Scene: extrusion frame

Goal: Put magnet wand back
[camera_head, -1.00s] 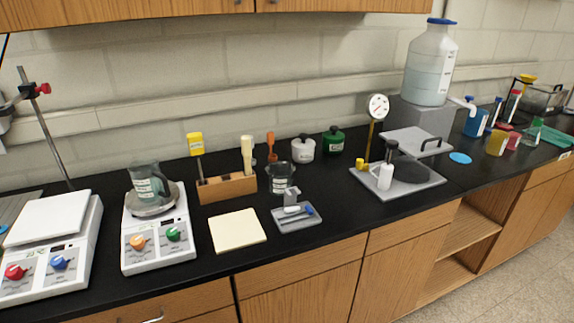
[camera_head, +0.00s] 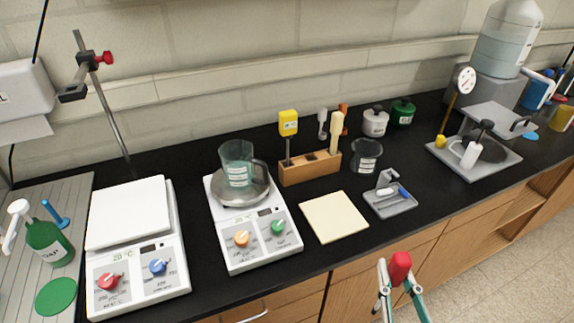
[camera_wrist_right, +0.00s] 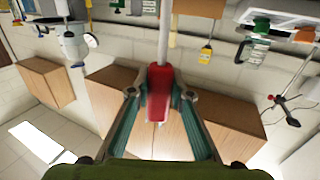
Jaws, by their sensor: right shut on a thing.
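My right gripper (camera_head: 399,285) is in front of the counter's edge, at the lower right of the head view. It is shut on a wand with a red handle (camera_head: 400,265), which I take to be the magnet wand. In the right wrist view the red handle (camera_wrist_right: 158,92) sits between the two fingers, and a pale rod runs from it to the top edge. The wooden rack (camera_head: 296,177) stands on the counter, away from the gripper. It holds a yellow-topped tool (camera_head: 288,123) and a cream-handled tool (camera_head: 337,130). My left gripper is not in view.
A grey tray (camera_head: 378,205) with small bars and a cream pad (camera_head: 320,230) lie near the counter's front edge. A dark beaker (camera_head: 366,160) stands right of the rack. A hotplate (camera_head: 228,258) with a beaker (camera_head: 232,160) stands left of it.

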